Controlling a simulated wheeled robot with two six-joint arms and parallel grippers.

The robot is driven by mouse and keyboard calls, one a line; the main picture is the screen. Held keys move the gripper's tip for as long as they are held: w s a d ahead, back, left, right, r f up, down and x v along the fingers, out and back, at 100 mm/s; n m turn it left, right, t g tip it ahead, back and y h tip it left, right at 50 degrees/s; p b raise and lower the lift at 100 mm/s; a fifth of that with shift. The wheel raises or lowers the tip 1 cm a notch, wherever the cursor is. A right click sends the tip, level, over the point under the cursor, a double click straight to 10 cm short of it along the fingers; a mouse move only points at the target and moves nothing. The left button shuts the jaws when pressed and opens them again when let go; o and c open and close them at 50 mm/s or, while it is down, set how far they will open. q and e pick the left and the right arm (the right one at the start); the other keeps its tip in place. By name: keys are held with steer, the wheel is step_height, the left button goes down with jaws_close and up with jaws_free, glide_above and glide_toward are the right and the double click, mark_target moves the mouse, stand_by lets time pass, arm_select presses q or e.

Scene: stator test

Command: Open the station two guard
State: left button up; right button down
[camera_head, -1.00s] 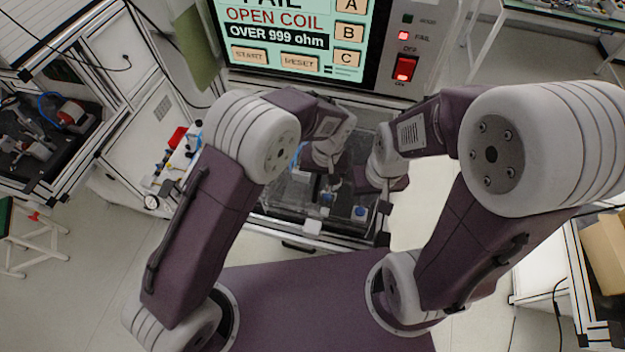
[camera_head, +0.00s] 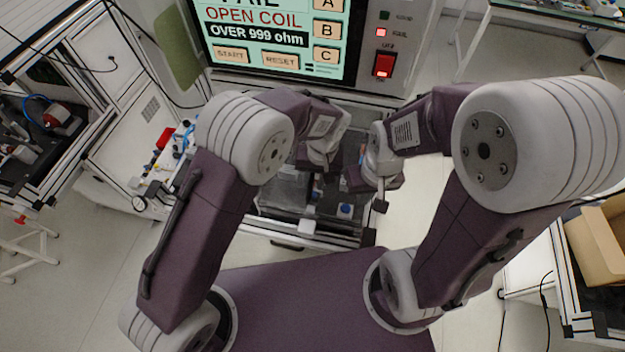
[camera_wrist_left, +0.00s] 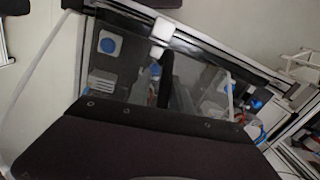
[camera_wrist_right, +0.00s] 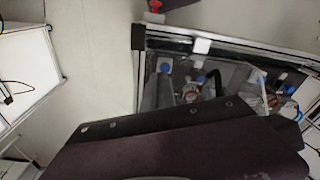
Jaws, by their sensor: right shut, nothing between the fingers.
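A station with a clear guard stands in front of me under the test screen. Its guard (camera_wrist_left: 125,65) lies flat over the station, with blue-topped parts seen through it. A white block (camera_head: 308,226) sits at the guard's front edge. It also shows in the left wrist view (camera_wrist_left: 162,28) and the right wrist view (camera_wrist_right: 202,46). My left gripper (camera_head: 318,155) is over the station's left half, its fingertips hidden in the head view. My right gripper (camera_head: 358,180) is over the right half, shut and empty. Whether either gripper touches the guard cannot be told.
The test screen (camera_head: 270,30) reads OPEN COIL, OVER 999 ohm, with a lit red switch (camera_head: 384,65) at its right. A bench with parts (camera_head: 45,125) is at the left. A cardboard box (camera_head: 598,240) is at the right.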

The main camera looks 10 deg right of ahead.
arm_select(q)
steer(key=shift+a+f, duration=0.1)
steer(key=shift+a, duration=0.05)
step_height(320, 180, up, 9)
steer(key=d+b, duration=0.1)
steer(key=b, duration=0.1)
steer(key=shift+s, duration=0.2)
stand_by(0.5)
